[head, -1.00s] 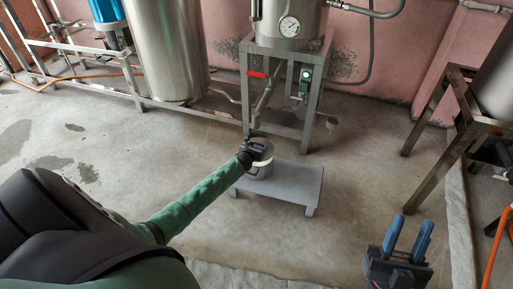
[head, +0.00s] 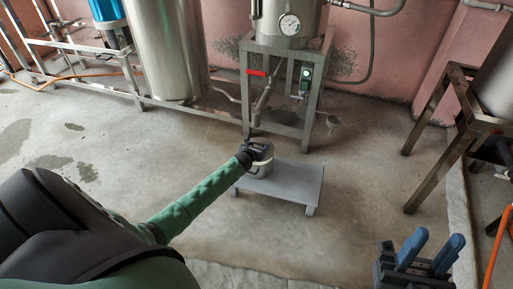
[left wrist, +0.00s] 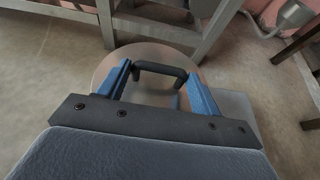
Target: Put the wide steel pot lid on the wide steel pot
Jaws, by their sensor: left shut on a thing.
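In the left wrist view my left gripper (left wrist: 163,85) is shut on the black handle (left wrist: 160,69) of the round steel lid (left wrist: 146,52). My right gripper (head: 431,248) is open and empty at the lower right, far from the pot.
A steel frame (head: 308,121) with a tank and gauge (head: 290,25) stands just behind the platform. A metal stand (head: 436,150) is at the right. The platform's right part and the floor in front are clear.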

